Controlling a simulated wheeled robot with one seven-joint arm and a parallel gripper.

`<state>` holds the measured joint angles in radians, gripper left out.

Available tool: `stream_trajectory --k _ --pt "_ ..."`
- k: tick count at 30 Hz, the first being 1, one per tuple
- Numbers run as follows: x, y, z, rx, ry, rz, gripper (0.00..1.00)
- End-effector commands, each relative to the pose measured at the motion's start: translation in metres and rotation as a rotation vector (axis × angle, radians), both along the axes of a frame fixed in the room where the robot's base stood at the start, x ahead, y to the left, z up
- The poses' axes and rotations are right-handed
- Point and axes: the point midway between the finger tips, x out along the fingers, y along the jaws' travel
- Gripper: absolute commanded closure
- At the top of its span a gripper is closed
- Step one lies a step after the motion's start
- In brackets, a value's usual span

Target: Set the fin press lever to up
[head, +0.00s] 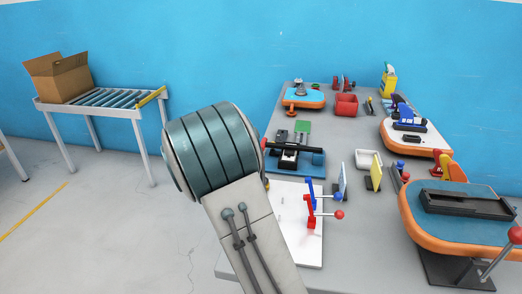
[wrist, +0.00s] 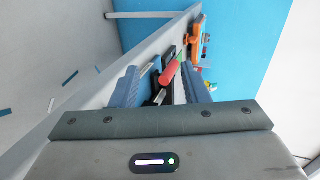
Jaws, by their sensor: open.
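What looks like the fin press is a black device on a blue base plate (head: 316,160) on the grey table. Its black lever (head: 292,143) lies nearly flat, with a red grip at its left end beside my arm. In the wrist view a red grip (wrist: 170,73) shows between the two blue-grey fingers of my gripper (wrist: 163,82). My gripper is open, with a finger on each side of the red grip. I cannot tell whether either finger touches it. In the head view my gripper is hidden behind my arm.
A white plate (head: 309,250) with blue and red toggle clamps (head: 312,212) is in front of the press. A red bin (head: 346,105) and orange-edged boards (head: 416,142) stand behind and right. A roller stand (head: 110,98) with a cardboard box (head: 62,79) is far left.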

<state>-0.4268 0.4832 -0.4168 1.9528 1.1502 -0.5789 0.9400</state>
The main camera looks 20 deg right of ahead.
Motion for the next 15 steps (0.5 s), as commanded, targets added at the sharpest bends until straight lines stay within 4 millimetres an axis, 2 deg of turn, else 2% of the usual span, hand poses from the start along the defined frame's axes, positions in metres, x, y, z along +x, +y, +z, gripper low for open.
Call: stream_trajectory --k 1,6,15 --pt "0.005 -0.004 -0.014 -0.012 -0.053 -0.076 0.59" --pt "0.006 -0.018 -0.026 -0.045 -0.241 -0.295 0.59" --pt "0.005 -0.029 -0.028 -0.073 -0.362 -0.410 0.59"
